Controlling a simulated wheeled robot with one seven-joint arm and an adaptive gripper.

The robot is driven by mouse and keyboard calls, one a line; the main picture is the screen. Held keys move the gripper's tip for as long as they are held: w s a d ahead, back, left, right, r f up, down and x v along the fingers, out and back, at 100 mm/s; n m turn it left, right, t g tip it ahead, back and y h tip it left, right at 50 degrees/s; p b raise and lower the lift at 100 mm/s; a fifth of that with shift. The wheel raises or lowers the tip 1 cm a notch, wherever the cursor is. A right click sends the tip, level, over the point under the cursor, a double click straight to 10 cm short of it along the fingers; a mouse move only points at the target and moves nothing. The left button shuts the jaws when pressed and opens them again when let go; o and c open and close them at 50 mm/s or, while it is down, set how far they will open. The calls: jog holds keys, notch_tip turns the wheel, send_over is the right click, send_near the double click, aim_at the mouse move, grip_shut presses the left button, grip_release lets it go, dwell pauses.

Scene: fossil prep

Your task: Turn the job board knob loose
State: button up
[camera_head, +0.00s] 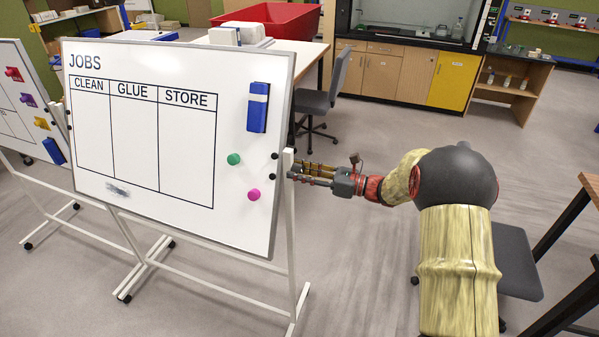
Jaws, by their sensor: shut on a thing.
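The job board (145,215) is a white panel headed JOBS with CLEAN, GLUE and STORE columns. It hangs tilted in a white wheeled stand (291,220). My gripper (293,173) reaches in from the right to the stand's post at the board's right edge. Its fingers are shut on the job board knob, which is mostly hidden between the fingertips. Two small dark round fittings show on the board's right edge, just left of the fingertips.
A blue eraser (258,107), a green magnet (234,159) and a pink magnet (254,195) are on the board. A second board (18,95) stands at left. A grey chair (318,100) is behind; another seat (515,262) and a table (565,220) are at right.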

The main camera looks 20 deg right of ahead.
jog(key=shift+c, duration=1.4)
jog(key=shift+n+b, duration=1)
jog(key=shift+n, duration=0.5)
jog(key=o, duration=1.2)
jog(key=shift+c, duration=0.2)
jog(key=v, duration=1.2)
